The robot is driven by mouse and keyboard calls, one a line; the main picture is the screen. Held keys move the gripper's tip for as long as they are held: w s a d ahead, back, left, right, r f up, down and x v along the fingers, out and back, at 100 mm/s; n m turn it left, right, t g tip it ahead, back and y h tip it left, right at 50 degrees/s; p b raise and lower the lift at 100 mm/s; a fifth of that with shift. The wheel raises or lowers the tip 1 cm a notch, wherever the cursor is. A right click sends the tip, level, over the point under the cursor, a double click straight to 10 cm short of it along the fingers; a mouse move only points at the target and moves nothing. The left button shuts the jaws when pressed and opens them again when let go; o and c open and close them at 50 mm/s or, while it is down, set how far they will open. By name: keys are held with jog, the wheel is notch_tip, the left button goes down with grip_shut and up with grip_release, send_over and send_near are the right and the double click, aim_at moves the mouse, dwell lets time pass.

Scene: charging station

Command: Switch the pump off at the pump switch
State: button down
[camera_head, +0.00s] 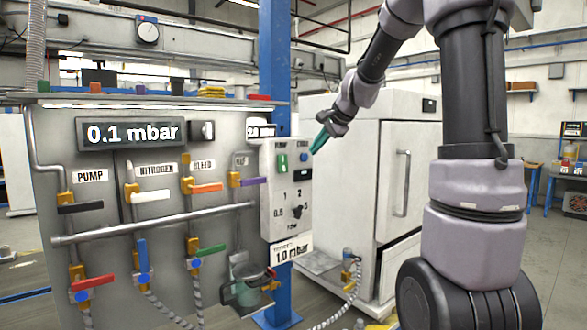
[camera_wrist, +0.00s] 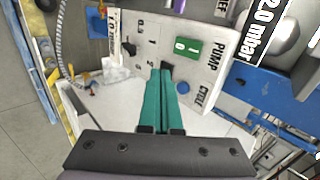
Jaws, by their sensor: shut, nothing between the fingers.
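The pump switch is a green rocker (camera_head: 282,164) on the white control box (camera_head: 276,215). In the wrist view the rocker (camera_wrist: 187,48) shows its 0 and I marks beside the word PUMP; I cannot tell which side is pressed. My gripper (camera_head: 317,149) has green fingers and is shut and empty, at the right of the box in the head view. In the wrist view its fingertips (camera_wrist: 167,72) point at the box face, just beside the rocker. I cannot tell whether they touch the face.
A blue button (camera_wrist: 183,88) sits beside the switch, and a black selector knob (camera_wrist: 129,48) is on the same face. A display (camera_head: 131,134) reads 0.1 mbar. Pipes with coloured valve handles run across the grey panel (camera_head: 110,265). A white cabinet (camera_head: 345,170) stands behind my gripper.

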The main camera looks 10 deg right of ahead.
aim_at(283, 164)
jog(key=shift+w+d+f, duration=0.1)
jog(key=shift+w+f, duration=0.05)
jog(key=shift+w, duration=0.25)
jog(key=shift+w+d+f, duration=0.1)
jog(key=shift+w, duration=0.3)
jog(key=shift+f, duration=0.1)
jog(key=shift+w+a+r+x, duration=0.15)
jog(key=shift+w+r+x, duration=0.15)
jog(key=shift+x, duration=1.9)
jog(key=shift+w+a+r+x, duration=0.1)
jog(key=shift+w+r+x, duration=0.2)
jog(key=shift+x, duration=1.9)
jog(key=shift+w+a+r+x, duration=0.15)
jog(key=shift+w+r+x, duration=0.15)
jog(key=shift+x, duration=1.85)
